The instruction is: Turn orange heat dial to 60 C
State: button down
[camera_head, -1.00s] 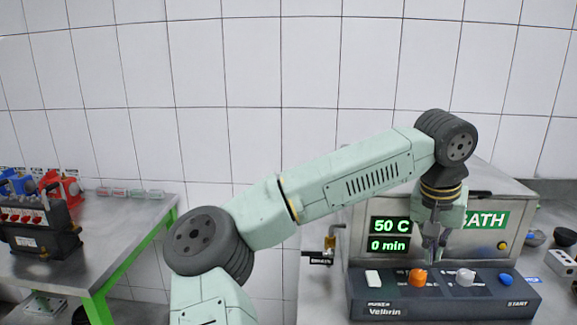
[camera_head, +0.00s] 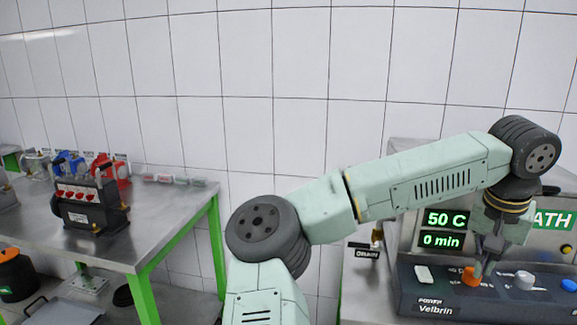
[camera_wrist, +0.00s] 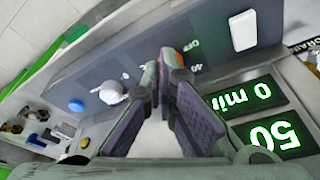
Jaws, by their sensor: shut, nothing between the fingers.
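The orange heat dial (camera_head: 471,277) is on the sloping front panel of the bath unit, below a green display (camera_head: 445,219) reading 50 C. My gripper (camera_head: 481,266) points down at the dial, its fingers closed with nothing between them. The fingertips are right at the dial; I cannot tell whether they touch it. In the wrist view my gripper's fingers (camera_wrist: 166,78) hide most of the dial, and only an orange sliver (camera_wrist: 157,66) shows. Panel marks OFF and 40 are readable beside it; the 60 mark is not clear.
A white switch (camera_head: 424,274) is left of the dial; a white knob (camera_head: 524,281) and blue button (camera_head: 569,285) are right. A second display (camera_head: 441,241) reads 0 min. A drain valve (camera_head: 376,236) sits left of the unit. A steel bench (camera_head: 150,220) stands further left.

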aim_at(472, 276)
jog(key=shift+f+b, duration=0.6)
jog(key=shift+f, duration=1.2)
jog(key=shift+f, duration=0.1)
jog(key=shift+w+a+p, duration=0.2)
jog(key=shift+a+p, duration=0.2)
jog(key=shift+p, duration=0.25)
jog(key=shift+w+a+p, duration=0.2)
jog(key=shift+a+p, duration=0.1)
jog(key=shift+p, duration=0.05)
jog(key=shift+w+a+p, duration=0.3)
jog(key=shift+w+p, duration=0.1)
jog(key=shift+p, duration=0.1)
jog(key=shift+w, duration=0.25)
jog(key=shift+a, duration=0.1)
